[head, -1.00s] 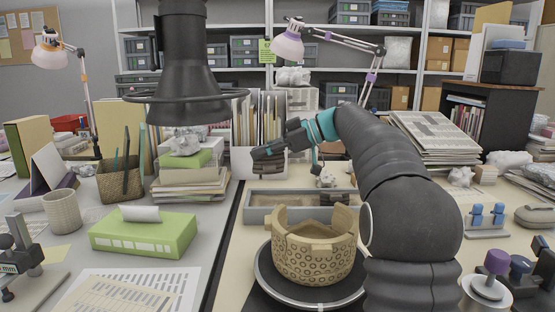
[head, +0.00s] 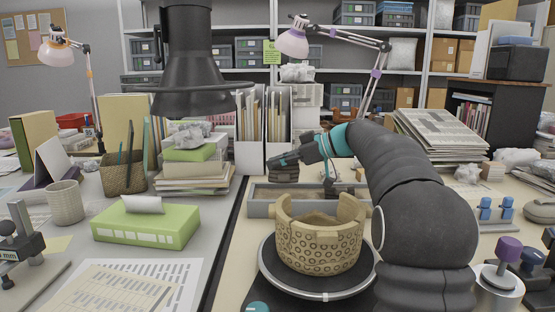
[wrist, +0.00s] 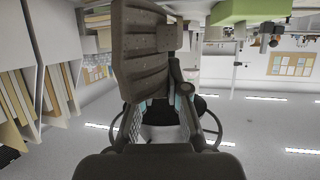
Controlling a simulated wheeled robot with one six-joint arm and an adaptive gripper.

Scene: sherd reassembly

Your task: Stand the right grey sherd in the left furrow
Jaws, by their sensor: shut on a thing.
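My gripper (head: 294,162) is in the head view, above the back of a grey sand tray (head: 260,210). In the wrist view my gripper (wrist: 165,115) is shut on a dark grey-brown sherd (wrist: 148,45) with a ridged, pitted face. The sherd is small and dark at the fingertips in the head view (head: 283,174). It appears clear of the tray. The tray stands behind a tan patterned vessel (head: 320,245), which hides part of it. I cannot make out the furrows in its sand.
The vessel, with a broken rim, stands on a round dark turntable (head: 278,284) in front of the tray. White file holders (head: 250,150) stand behind the tray. A green box (head: 145,225) lies to the left. A purple-knobbed device (head: 507,250) stands front right.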

